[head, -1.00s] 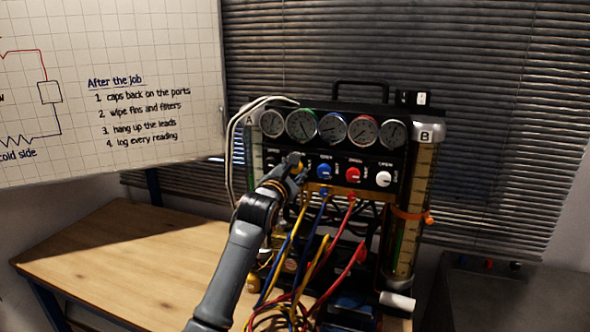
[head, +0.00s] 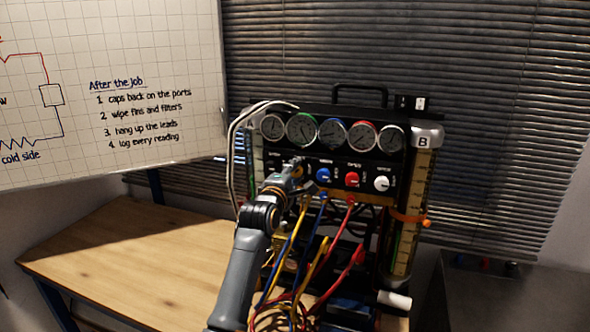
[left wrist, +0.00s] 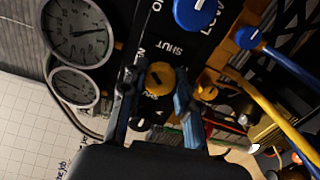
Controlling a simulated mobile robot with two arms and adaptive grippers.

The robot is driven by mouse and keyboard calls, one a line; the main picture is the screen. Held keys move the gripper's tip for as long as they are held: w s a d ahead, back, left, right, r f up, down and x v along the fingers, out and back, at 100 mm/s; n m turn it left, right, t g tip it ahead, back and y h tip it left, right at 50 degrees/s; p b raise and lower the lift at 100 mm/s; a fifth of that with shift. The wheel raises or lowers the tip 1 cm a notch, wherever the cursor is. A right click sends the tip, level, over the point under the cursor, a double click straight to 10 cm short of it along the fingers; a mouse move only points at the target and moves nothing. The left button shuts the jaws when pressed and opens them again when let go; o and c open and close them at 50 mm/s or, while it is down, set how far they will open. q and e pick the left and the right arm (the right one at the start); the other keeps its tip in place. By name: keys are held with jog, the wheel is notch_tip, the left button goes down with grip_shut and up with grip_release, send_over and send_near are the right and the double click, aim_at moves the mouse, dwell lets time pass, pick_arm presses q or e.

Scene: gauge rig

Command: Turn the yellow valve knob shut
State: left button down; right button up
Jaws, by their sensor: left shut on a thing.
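My left gripper (left wrist: 152,98) is shut on the knob, one finger on each side. In the head view my left gripper (head: 298,171) is at the left end of the knob row and largely hides the yellow knob. The blue knob (head: 322,175), red knob (head: 351,179) and white knob (head: 382,183) sit to its right. My right gripper is not in view.
A row of gauges (head: 332,131) runs above the knobs. Yellow, blue and red hoses (head: 327,222) hang below the panel, close to my left arm. Sight tube B (head: 420,190) stands at right. The wooden table (head: 140,250) is clear at left.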

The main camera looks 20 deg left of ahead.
pick_arm(q)
jog(key=m+p, duration=0.1)
jog(key=m, duration=0.4)
jog(key=shift+m, duration=0.3)
jog(key=shift+m+p, duration=0.5)
jog(key=shift+m, duration=1.7)
jog(key=shift+f, duration=0.1)
jog(key=c, duration=1)
grip_release()
jog(key=s, duration=1.2)
jog(key=shift+a, duration=0.2)
